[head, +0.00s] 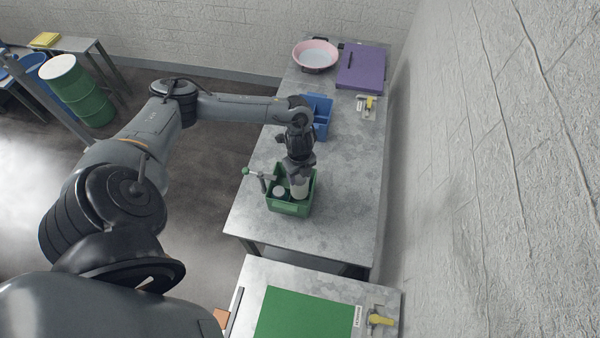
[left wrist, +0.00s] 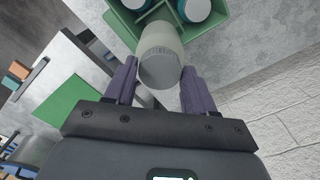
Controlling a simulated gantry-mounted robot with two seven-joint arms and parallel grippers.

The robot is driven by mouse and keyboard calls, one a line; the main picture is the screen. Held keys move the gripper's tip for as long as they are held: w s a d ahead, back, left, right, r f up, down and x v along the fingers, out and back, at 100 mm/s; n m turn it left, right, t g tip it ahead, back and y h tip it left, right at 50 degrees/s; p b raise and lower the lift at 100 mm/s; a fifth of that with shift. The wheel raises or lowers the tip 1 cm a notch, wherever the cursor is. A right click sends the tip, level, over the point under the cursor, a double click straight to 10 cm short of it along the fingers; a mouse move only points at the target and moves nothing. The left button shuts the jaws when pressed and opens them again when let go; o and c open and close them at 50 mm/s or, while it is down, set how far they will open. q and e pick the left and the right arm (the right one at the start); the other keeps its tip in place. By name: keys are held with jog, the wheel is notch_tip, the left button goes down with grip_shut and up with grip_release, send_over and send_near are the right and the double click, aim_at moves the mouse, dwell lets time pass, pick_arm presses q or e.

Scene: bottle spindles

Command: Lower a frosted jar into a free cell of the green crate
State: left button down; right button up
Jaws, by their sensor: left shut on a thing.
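My left gripper (head: 299,174) points down over the green crate (head: 291,209) on the metal table. It is shut on a pale frosted jar (head: 300,188), which is upright at the right part of the crate. In the left wrist view the jar (left wrist: 160,52) is between my two fingers (left wrist: 157,78), its far end over the dividers of the crate (left wrist: 121,27). I cannot tell how far it reaches into a cell. Another jar (head: 279,191) stands in a left cell. The left wrist view shows two lidded jars, one of them at the right (left wrist: 194,9). My right gripper is not in view.
A blue bin (head: 322,118), a pink bowl (head: 315,54) and a purple case (head: 361,68) are farther back. A wall runs along the right. The table right of the crate is clear.

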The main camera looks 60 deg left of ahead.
pick_arm(q)
jog(key=shift+f, duration=0.2)
dwell(0.6)
jog(key=shift+f, duration=0.25)
jog(key=shift+f+b, duration=2.2)
jog(key=shift+f, duration=1.05)
jog(key=shift+f+b, duration=1.15)
jog(key=shift+f, duration=0.5)
jog(key=shift+f+b, duration=1.1)
jog(key=shift+f, duration=0.7)
jog(key=shift+p, duration=0.35)
